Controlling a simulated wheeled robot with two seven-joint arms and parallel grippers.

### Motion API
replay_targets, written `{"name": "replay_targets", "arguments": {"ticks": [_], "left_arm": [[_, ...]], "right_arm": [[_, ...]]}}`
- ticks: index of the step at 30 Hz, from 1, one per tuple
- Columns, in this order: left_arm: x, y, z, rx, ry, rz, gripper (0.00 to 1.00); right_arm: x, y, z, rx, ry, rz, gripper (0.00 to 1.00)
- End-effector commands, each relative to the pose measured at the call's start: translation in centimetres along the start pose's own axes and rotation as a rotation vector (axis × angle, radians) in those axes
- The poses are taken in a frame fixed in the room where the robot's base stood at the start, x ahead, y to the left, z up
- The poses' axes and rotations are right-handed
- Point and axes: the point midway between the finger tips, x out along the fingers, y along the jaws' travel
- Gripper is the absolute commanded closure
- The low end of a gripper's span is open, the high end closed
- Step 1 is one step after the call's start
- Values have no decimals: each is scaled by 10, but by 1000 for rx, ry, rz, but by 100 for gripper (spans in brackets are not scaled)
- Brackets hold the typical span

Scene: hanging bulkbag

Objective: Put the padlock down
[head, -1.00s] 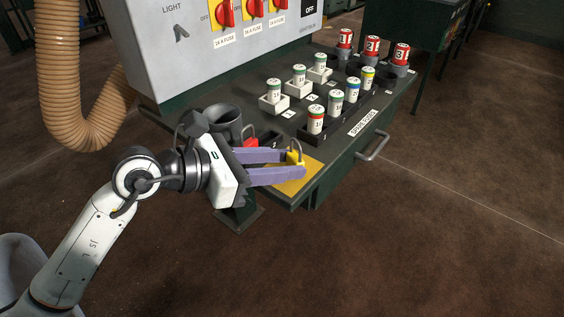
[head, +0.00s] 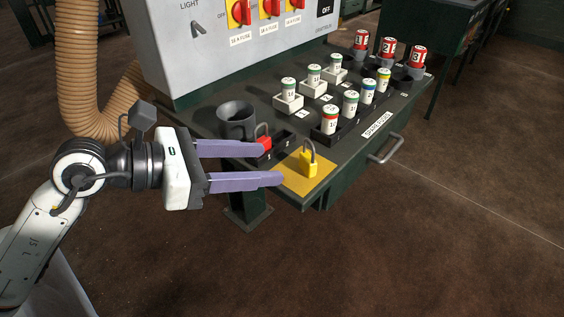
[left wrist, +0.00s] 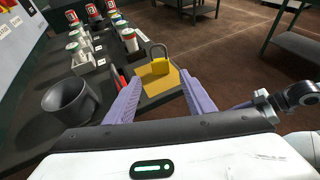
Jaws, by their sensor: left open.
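A yellow padlock (head: 308,164) with a grey shackle stands upright on the yellow square mat (head: 322,170) at the near corner of the dark green bench. It also shows in the left wrist view (left wrist: 153,75), ahead of the fingers. My left gripper (head: 275,164) is open and empty, its purple fingers apart and pointing at the padlock from the left. The fingertips are clear of the padlock. A red padlock (head: 263,141) sits in a small black holder behind the upper finger.
A dark cup (head: 236,118) stands on the bench left of the red padlock. Several labelled fuses (head: 351,103) stand in holders farther back. A grey switch panel (head: 205,45) rises behind. A drawer handle (head: 385,150) sticks out in front.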

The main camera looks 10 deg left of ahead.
Motion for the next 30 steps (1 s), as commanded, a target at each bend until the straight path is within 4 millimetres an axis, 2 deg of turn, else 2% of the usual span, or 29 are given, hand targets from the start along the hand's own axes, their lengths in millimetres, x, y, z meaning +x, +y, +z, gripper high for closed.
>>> {"name": "replay_targets", "arguments": {"ticks": [3,6,11,14,17,20,22,23,24,26,28,29,30], "left_arm": [[-21,0,-2,1,4,1,51],[-32,0,-1,1,2,0,51],[-40,-1,0,0,1,-2,51],[-38,-7,1,-40,-27,-26,51],[-29,-26,8,-217,-143,-113,51],[-25,-39,23,-581,-355,-229,51],[-28,-28,24,-931,-533,-282,51],[-29,-18,19,-1092,-607,-290,51],[-31,-2,6,-1305,-700,-287,51],[-32,21,-29,-1618,-824,-252,51],[-29,39,-88,-1984,-946,-171,51],[-27,42,-117,-2132,-989,-126,51],[-24,41,-156,-2316,-1037,-59,51]], "right_arm": [[2,0,2,1,0,-1,69],[3,0,3,1,0,-1,69],[3,1,2,0,1,-1,69],[2,1,2,-1,1,-1,69],[2,1,2,-1,1,-1,69],[2,1,2,-1,1,-1,69],[2,1,2,-1,1,-1,69],[2,1,2,-1,1,-1,69],[2,1,2,-1,1,-1,69],[2,1,2,-1,1,-1,69],[2,1,2,-1,1,-1,69],[2,1,2,-1,0,-1,69],[2,1,2,-1,0,0,69]]}}
